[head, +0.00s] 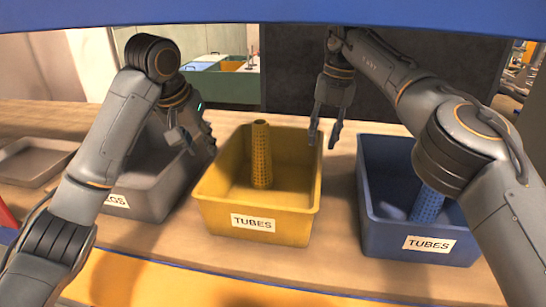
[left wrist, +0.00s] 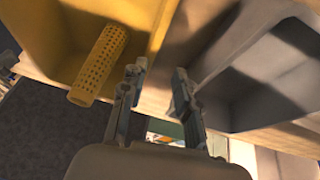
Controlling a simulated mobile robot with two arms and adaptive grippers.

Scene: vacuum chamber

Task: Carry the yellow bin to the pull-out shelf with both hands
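The yellow bin (head: 215,200), labelled TUBES, stands on the wooden table between a grey bin and a blue bin. A yellow perforated tube (head: 261,155) stands up inside it and also shows in the left wrist view (left wrist: 98,65). My left gripper (head: 192,142) is at the bin's left side, near the gap to the grey bin. In the left wrist view its fingers (left wrist: 157,82) are apart with nothing between them. My right gripper (head: 324,138) points down with fingers apart at the bin's back right corner. I cannot make out the pull-out shelf for certain.
The grey bin (head: 145,202) is close on the left, and the blue bin (head: 400,228) with a blue tube (head: 428,203) is on the right. A shallow tray (head: 30,165) lies at far left. A dark panel (head: 290,75) stands behind the table.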

